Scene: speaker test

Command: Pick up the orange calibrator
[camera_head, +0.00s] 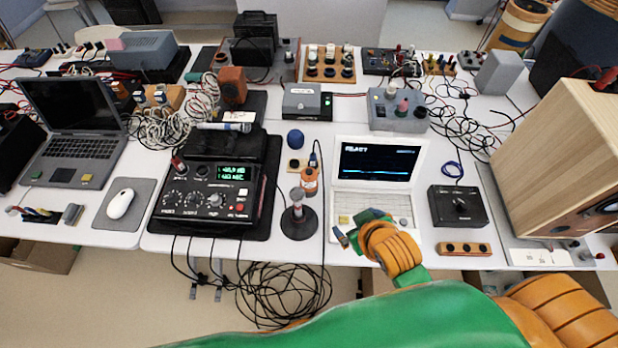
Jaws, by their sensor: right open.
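The orange calibrator (310,181) is a small upright orange cylinder with a dark top and a pale label. It stands on the middle table between the black meter unit and the small white laptop (400,207). My right gripper (356,229) is open, over the front edge of the white laptop, to the right of and nearer than the calibrator. It is apart from the calibrator and holds nothing that I can see. My left gripper is not in view.
A black microphone stand (298,217) stands just in front of the calibrator. A blue ball-topped item (295,139) is behind it. The black meter unit (207,190) is at left, and a black box (458,205) and wooden speaker (560,155) are at right. Cables (285,290) hang below the table edge.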

